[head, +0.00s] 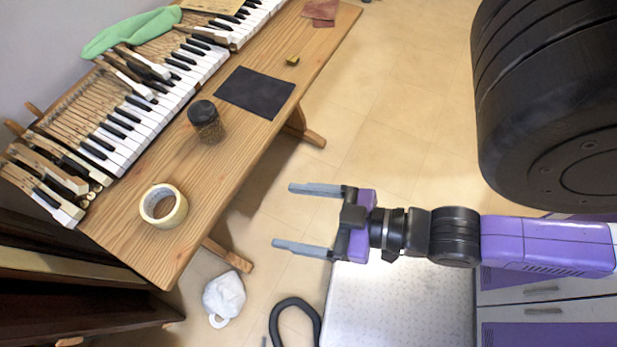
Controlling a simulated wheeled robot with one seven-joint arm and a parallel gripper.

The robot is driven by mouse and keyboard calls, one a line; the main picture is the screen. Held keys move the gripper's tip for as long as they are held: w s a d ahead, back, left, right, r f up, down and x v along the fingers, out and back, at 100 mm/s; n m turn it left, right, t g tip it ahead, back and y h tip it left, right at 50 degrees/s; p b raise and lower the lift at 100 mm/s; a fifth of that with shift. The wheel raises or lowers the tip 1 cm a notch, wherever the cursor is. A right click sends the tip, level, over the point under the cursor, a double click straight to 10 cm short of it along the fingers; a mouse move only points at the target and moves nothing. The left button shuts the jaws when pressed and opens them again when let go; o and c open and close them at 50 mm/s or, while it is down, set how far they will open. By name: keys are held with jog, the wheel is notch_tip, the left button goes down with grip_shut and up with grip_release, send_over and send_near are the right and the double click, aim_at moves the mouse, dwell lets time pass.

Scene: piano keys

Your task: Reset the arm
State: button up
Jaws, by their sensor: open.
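My gripper (290,217) is open and empty, its two grey fingers pointing left and spread wide apart. It is held out over the floor, to the right of the wooden bench (185,230), and touches nothing. My purple and black arm reaches in from the right edge of the head view. Only the head view is given, so the gripper's exact height is hard to tell.
On the bench are piano keys (150,120), a tape roll (163,206), a dark jar (206,122), a black sheet (255,92) and a green cloth (130,30). A white bag (224,294) and black hose (296,303) lie on the floor (390,110).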

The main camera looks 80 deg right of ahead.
jog(key=shift+s+a+r+y, duration=0.15)
jog(key=shift+s+r, duration=0.25)
jog(key=shift+s, duration=0.15)
jog(key=shift+s+a+r+y, duration=0.15)
jog(key=shift+s+r, duration=0.2)
jog(key=shift+s, duration=0.15)
dwell(0.6)
